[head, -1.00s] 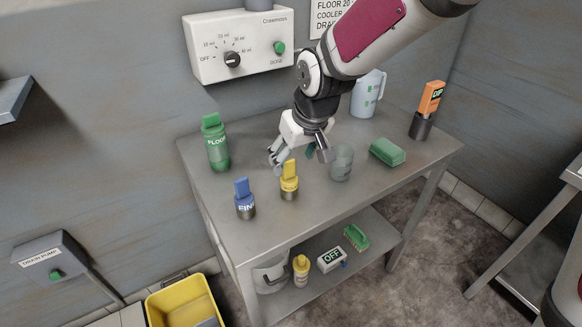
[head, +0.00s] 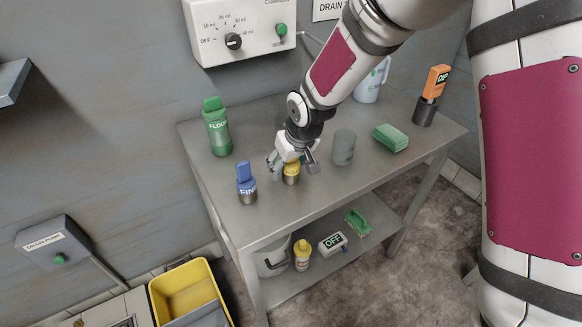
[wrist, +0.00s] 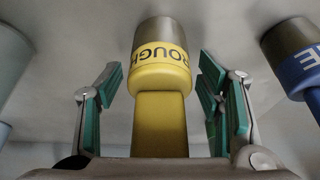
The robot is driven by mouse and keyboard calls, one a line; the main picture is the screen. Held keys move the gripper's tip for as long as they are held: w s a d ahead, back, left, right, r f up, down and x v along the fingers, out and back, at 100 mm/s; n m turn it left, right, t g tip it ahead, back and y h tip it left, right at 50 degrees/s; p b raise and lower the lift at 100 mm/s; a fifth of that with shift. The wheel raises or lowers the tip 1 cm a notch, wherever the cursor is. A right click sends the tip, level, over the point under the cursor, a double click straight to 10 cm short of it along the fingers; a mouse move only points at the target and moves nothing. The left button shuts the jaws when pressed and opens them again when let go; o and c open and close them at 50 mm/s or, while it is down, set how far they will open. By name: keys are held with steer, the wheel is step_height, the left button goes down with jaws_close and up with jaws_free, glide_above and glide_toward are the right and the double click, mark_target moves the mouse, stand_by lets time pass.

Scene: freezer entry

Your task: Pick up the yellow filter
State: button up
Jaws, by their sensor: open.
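The yellow filter (head: 291,172) stands on the steel table, its upper part hidden by my gripper in the head view. In the wrist view the yellow filter (wrist: 161,75) has a grey metal base, a band lettered "ROUGH" and a flat yellow tab. My gripper (head: 293,172) is over it from above. In the wrist view its teal-padded fingers (wrist: 162,95) are open, one on each side of the tab, with a visible gap on both sides.
The blue filter (head: 246,184) stands close to the left. A clear beaker (head: 344,148) stands close to the right. A green bottle (head: 217,128), a green sponge (head: 391,138) and an orange-topped item (head: 434,84) stand further off. The table's front left is bare.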

steer(key=c, duration=1.3)
